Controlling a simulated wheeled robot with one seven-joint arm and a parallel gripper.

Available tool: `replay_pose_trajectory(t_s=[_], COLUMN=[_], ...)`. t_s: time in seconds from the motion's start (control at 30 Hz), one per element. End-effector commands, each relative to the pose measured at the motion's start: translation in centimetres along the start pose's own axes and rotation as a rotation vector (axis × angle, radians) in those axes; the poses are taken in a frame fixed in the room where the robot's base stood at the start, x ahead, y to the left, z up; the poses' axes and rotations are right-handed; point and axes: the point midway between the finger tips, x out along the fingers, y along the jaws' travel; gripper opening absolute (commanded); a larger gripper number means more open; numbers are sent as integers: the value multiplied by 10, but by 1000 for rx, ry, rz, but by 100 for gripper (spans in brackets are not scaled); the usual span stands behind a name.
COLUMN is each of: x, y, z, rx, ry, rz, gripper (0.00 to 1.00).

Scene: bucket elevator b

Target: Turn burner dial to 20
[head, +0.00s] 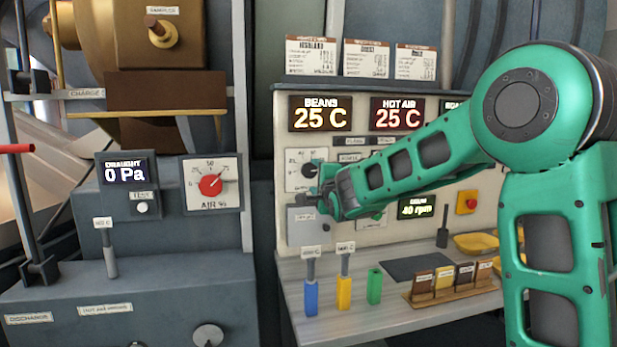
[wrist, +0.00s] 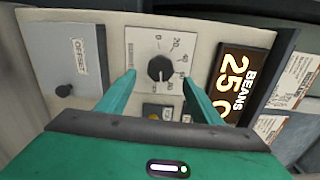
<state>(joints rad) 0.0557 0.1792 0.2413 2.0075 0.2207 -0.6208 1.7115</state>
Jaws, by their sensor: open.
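The burner dial (wrist: 160,68) is a round black knob on a white scale plate in the wrist view. The plate's 0 and 20 marks are at the upper side of the picture there. The knob's pointer is too small to read with certainty. In the head view the dial (head: 309,170) is on the panel under the BEANS display, just left of my gripper. My gripper (wrist: 158,80) is open, with one green finger on each side of the knob in the picture. I cannot tell whether the fingers touch it.
A grey plate with a small black knob (wrist: 64,90) is left of the dial in the wrist view. The BEANS display (head: 320,114) reads 25 C. Below the panel, a shelf holds a blue holder (head: 311,298), a yellow holder (head: 344,291) and a green holder (head: 375,286).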

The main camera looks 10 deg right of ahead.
Motion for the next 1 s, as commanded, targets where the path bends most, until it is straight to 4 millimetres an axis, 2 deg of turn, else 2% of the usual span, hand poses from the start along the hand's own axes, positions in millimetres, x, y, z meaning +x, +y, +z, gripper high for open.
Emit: replay_pose_trajectory(t_s=[0.2,0.4,0.8,0.83,0.97,1.0], x=[39,60,67,66,66,66], y=[1,0,0,0,0,0], z=[-1,-1,-1,-1,-1,-1], rx=[-1,-1,-2,-2,-2,-2], ry=[2,1,1,1,1,1], rz=[1,1,1,1,1,1], gripper=[60,60,60,55,24,19])
